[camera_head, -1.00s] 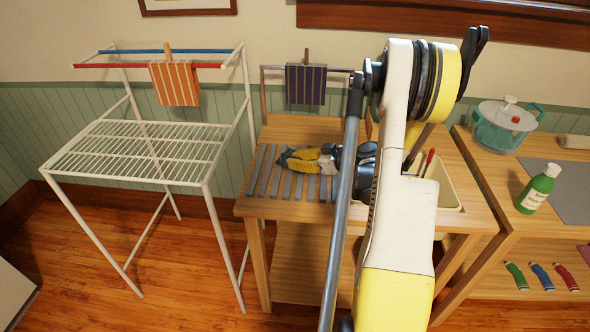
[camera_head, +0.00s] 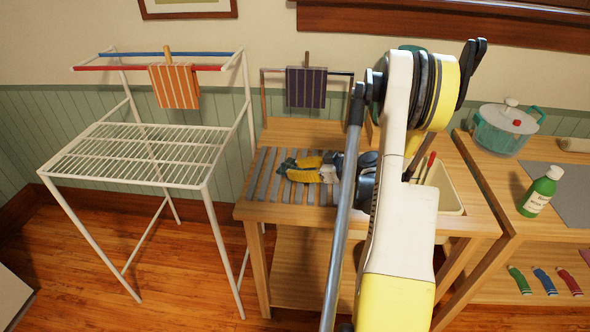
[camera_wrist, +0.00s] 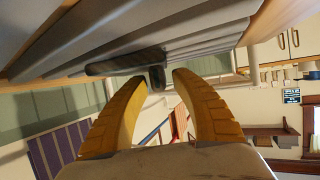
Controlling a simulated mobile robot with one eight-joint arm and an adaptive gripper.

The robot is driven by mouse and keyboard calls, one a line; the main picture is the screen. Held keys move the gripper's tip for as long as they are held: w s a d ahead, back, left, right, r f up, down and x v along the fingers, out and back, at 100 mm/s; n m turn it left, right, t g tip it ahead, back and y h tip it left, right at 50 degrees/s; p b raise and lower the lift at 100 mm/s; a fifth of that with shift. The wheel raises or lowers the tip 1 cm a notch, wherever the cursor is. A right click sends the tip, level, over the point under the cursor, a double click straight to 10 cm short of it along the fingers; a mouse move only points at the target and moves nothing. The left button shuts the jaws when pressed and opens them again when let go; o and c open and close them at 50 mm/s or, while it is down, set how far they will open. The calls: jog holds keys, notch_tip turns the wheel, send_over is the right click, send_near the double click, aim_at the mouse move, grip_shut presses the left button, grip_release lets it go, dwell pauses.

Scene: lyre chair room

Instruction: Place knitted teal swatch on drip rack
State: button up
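The drip rack (camera_head: 262,176) is a set of grey slats on the left part of the wooden sink bench. My gripper (camera_head: 291,170) lies low over these slats, fingers pointing left. In the wrist view the two yellow fingers of my gripper (camera_wrist: 160,80) stand apart, close to the slats (camera_wrist: 205,42). A small dark piece (camera_wrist: 125,63) lies against the slats by the fingertips, with a short part reaching between them. Its colour is too shaded to confirm that it is the teal swatch. I cannot clearly make out the swatch in the head view.
A white drying rack (camera_head: 140,150) stands left, with an orange striped cloth (camera_head: 175,86) on its bar. A purple striped cloth (camera_head: 306,88) hangs behind the bench. A sink (camera_head: 445,190), green bottle (camera_head: 539,190) and pot (camera_head: 505,128) are on the right.

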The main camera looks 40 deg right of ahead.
jog(key=p+v, duration=0.4)
jog(key=v, duration=0.7)
jog(key=shift+s+r, duration=0.1)
jog(key=shift+s, duration=0.1)
jog(key=w+a+r+m+g, duration=0.1)
jog(key=w+a+r+g, duration=0.15)
jog(key=a, duration=0.45)
jog(key=w+a+r+g, duration=0.1)
jog(key=a+r, duration=0.2)
jog(key=a, duration=0.4)
jog(key=w+a+r+m+g, duration=0.1)
jog(key=w+a+r+g, duration=0.15)
jog(key=a, duration=0.35)
jog(key=s+a+r+h, duration=0.2)
jog(key=s+a+r, duration=0.1)
jog(key=s+a, duration=0.3)
jog(key=s+a+r+m+h, duration=0.1)
jog(key=s+a+r+h, duration=0.1)
jog(key=s+a, duration=0.5)
jog(key=a+r, duration=0.1)
jog(key=a, duration=0.3)
jog(key=shift+s+m, duration=0.2)
jog(key=shift+m, duration=0.1)
jog(key=shift+a, duration=0.15)
